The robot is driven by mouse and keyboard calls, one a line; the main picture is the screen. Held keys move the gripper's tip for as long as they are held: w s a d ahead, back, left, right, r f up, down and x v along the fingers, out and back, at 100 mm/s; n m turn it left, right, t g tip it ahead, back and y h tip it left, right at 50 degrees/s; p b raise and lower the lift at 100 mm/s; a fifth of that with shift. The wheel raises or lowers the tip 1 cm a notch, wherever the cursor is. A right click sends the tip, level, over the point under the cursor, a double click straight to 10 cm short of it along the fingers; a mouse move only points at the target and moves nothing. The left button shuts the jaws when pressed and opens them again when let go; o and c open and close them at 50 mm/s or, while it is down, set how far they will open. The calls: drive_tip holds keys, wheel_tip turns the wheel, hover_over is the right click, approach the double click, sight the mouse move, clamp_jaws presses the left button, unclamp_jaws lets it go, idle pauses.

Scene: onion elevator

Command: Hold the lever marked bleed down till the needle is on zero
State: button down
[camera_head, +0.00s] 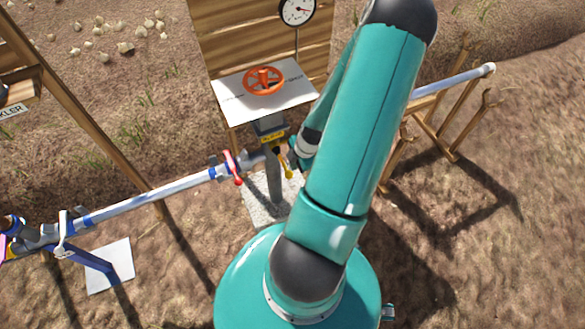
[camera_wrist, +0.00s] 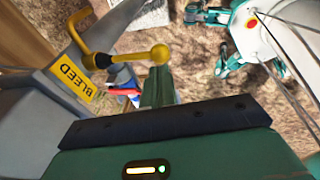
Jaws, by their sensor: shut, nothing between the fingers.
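The bleed lever (camera_wrist: 130,57) is a bent yellow bar with a round knob (camera_wrist: 159,54), beside the yellow "BLEED" label (camera_wrist: 72,80) on a grey body. In the head view the lever (camera_head: 287,166) hangs below the handwheel stand. My gripper (camera_wrist: 158,84) is shut and empty, its fingertips right at the knob; I cannot tell whether they touch. In the head view my gripper (camera_head: 295,153) is partly hidden by my arm, just right of the lever. The round gauge (camera_head: 297,10) stands at the top; its red needle points to the right, but its scale is too small to read.
An orange handwheel (camera_head: 263,80) sits on a white plate (camera_head: 228,93) above the lever. A grey pipe (camera_head: 150,203) with a red-handled valve (camera_head: 233,167) runs off left. A wooden rack (camera_head: 435,140) stands at right. Wooden boards (camera_head: 220,35) rise behind.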

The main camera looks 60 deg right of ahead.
sight(292, 176)
drive_tip(key=shift+x, duration=1.9)
drive_tip(key=shift+f, duration=0.15)
drive_tip(key=shift+s+a+f+t+h, duration=0.1)
drive_tip(key=shift+s+f+t+h, duration=0.15)
drive_tip(key=shift+f+t, duration=0.3)
drive_tip(key=shift+s+a+f+t+h, duration=0.1)
drive_tip(key=shift+f+t+h, duration=0.2)
drive_tip(key=shift+f, duration=0.4)
drive_tip(key=shift+w+f+n+t+h, duration=0.15)
drive_tip(key=shift+f+t+h, duration=0.3)
drive_tip(key=shift+f, duration=0.65)
drive_tip(key=shift+s+f+n+t+h, duration=0.15)
drive_tip(key=shift+f+t, duration=0.45)
drive_tip(key=shift+f, duration=0.55)
drive_tip(key=shift+w+d+f, duration=0.1)
drive_tip(key=shift+w, duration=0.1)
drive_tip(key=shift+w, duration=0.1)
